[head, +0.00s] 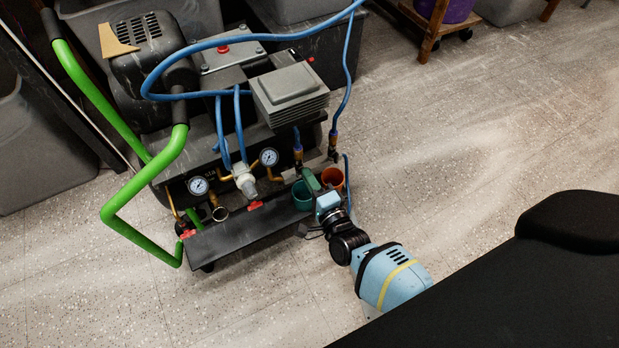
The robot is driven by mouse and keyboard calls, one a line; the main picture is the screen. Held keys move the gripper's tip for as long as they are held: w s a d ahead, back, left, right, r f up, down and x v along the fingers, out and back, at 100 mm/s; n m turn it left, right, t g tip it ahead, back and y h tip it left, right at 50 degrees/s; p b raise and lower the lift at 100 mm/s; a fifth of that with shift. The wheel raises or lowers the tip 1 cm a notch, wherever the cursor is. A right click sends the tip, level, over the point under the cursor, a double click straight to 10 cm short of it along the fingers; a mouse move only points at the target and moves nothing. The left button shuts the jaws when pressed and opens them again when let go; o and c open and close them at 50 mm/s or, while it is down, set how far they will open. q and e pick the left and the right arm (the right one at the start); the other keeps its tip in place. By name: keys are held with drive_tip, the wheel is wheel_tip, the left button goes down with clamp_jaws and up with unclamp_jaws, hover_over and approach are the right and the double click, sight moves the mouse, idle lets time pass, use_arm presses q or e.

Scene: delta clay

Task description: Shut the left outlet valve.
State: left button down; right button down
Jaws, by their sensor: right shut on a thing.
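A black compressor (150,75) with a green tube handle (130,205) stands on the floor at the left. Two blue hoses drop to brass fittings at its front right. The left outlet valve (298,160) is under the left hose, with the right outlet (333,150) beside it. My right gripper (308,174) reaches in from the lower right and is shut at the left outlet valve. The fingers hide the valve's handle, so its angle cannot be told. My left gripper is not in view.
Two gauges (198,186), a regulator (244,180) and red levers (255,206) are further left. A black shelf (240,236) runs along the front. Floor on the right is clear.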

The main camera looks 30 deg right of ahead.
idle(0.4)
drive_tip(key=c, duration=1.5)
unclamp_jaws()
drive_tip(key=shift+s, duration=0.1)
drive_tip(key=shift+s+d+p, duration=0.15)
drive_tip(key=shift+s+p, duration=1.4)
drive_tip(key=shift+s, duration=2.3)
